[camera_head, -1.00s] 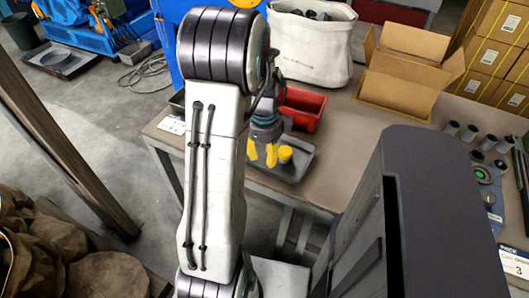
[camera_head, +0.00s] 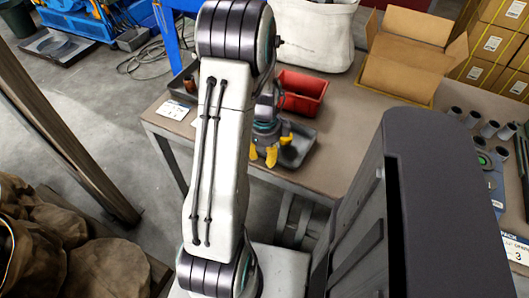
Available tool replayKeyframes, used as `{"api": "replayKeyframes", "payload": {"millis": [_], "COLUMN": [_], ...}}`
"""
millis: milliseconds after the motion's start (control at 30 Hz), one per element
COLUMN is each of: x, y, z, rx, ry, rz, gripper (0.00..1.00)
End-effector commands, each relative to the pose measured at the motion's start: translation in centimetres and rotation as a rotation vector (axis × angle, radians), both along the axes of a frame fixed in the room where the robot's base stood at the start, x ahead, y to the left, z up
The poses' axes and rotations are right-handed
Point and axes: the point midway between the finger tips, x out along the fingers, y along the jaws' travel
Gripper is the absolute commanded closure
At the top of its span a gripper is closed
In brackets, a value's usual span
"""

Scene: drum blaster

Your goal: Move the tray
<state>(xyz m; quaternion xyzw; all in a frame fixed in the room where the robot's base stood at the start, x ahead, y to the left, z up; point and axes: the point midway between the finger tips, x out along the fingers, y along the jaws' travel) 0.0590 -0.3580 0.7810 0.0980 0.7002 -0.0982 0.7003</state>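A shallow dark grey tray (camera_head: 308,151) lies on the brown worktable, near its front edge, in the head view. My gripper (camera_head: 268,153) points down at the tray's left part. Its yellow fingertips show apart from each other, and it looks open. Another yellow piece (camera_head: 286,139) shows just right of them; I cannot tell if it is a third finger. Whether the fingers touch the tray cannot be told. My arm and gripper hide the tray's left and back parts. A dark round patch shows inside the tray.
A red bin (camera_head: 301,92) stands just behind the tray. Behind it are a white fabric bag (camera_head: 314,35) and an open cardboard box (camera_head: 405,60). Several grey cylinders (camera_head: 471,119) stand at the right. A white label card (camera_head: 173,110) lies at the table's left corner.

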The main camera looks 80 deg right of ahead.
Motion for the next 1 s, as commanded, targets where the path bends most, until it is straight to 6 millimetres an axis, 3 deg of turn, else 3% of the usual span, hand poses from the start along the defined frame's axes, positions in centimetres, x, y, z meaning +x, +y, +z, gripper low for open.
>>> {"api": "replayKeyframes", "payload": {"millis": [100, 500, 1000], "x": [0.0, 0.0, 0.01], "y": [0.01, -0.01, -0.08], "z": [0.01, 0.03, 0.05], "rx": [0.0, 0.0, -0.002], "ry": [0.0, 0.0, 0.0], "rz": [0.0, 0.0, 0.001], "gripper": [0.64, 0.99, 1.0]}}
